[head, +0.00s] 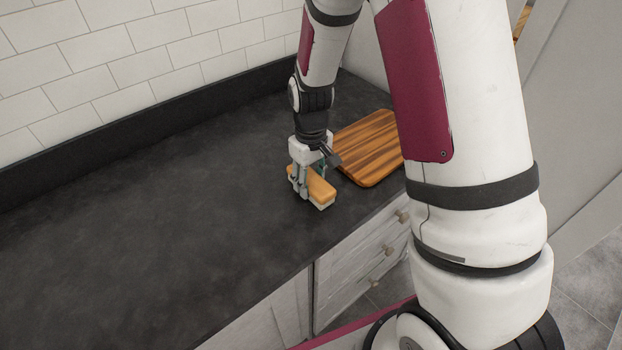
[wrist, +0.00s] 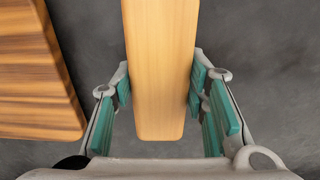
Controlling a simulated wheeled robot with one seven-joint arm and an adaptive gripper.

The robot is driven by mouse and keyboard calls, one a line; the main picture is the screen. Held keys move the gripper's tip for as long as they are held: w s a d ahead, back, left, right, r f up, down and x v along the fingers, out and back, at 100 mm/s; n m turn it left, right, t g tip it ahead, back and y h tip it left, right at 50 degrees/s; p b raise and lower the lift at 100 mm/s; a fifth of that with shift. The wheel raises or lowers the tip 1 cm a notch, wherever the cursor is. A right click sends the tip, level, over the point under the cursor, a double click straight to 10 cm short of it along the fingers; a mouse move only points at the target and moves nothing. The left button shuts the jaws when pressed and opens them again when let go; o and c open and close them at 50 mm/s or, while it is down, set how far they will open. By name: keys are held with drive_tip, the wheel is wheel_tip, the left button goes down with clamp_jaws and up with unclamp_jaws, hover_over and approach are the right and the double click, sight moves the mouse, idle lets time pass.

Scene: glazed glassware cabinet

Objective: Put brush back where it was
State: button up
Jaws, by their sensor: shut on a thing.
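The brush (head: 320,188) has a light wooden back and pale bristles on its underside. It is at or just above the dark countertop; I cannot tell whether the bristles touch it. My gripper (head: 308,188) points down and is shut on the brush, with one finger on each side. In the wrist view the brush's wooden back (wrist: 160,65) runs between the teal pads of my gripper (wrist: 160,95). The bristles are hidden in that view.
A striped wooden cutting board (head: 372,150) lies on the countertop (head: 150,230) close to the brush, and it shows at the left of the wrist view (wrist: 35,75). The countertop to the left is bare. A tiled wall (head: 130,60) stands behind, and drawers (head: 360,265) are below the front edge.

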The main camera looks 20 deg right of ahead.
sight(311, 177)
drive_tip(key=shift+f, duration=0.1)
drive_tip(key=o, duration=1.1)
wheel_tip(311, 177, up, 12)
drive_tip(key=s+r+m+t, duration=0.1)
drive_tip(key=s+r, duration=0.4)
drive_tip(key=s, duration=0.1)
drive_tip(key=s+r+m+t, duration=0.1)
drive_tip(key=s+r+t, duration=0.1)
drive_tip(key=s+r, duration=0.3)
drive_tip(key=s+r+m+t+b, duration=0.1)
drive_tip(key=s+r+t, duration=0.1)
drive_tip(key=s+r, duration=0.4)
drive_tip(key=shift+s+d+m, duration=0.1)
drive_tip(key=shift+s+m, duration=0.2)
drive_tip(key=shift+s, duration=1.4)
